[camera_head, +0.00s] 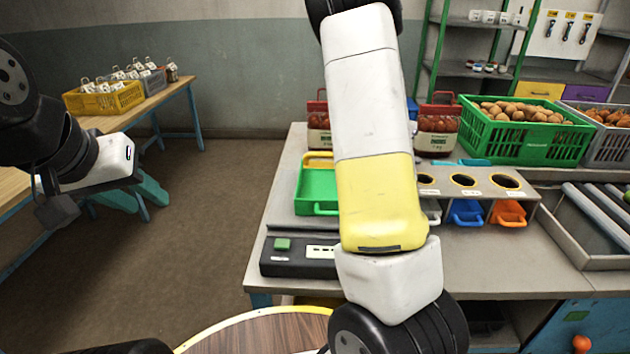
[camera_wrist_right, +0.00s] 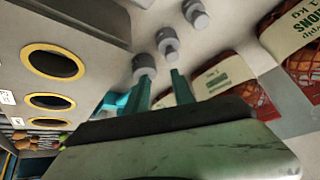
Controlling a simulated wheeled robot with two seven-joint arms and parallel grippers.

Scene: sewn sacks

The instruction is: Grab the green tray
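The green tray (camera_head: 315,186) lies flat on the grey worktable, with a loop handle at its front edge. My right arm crosses in front and hides its right part. The tray is not seen in the right wrist view. My left gripper (camera_head: 145,205) is open and empty, out over the floor well left of the worktable. My right gripper's two teal fingers (camera_wrist_right: 161,76) are apart with nothing held, beside the panel with round holes. In the head view it is mostly hidden; a bit of teal behind the hole panel seems to be it.
A black device (camera_head: 290,258) sits in front. The hole panel (camera_head: 480,180), with white, blue and orange scoops below, stands right. Red sacks (camera_head: 437,125) and a green potato crate (camera_head: 525,148) stand behind.

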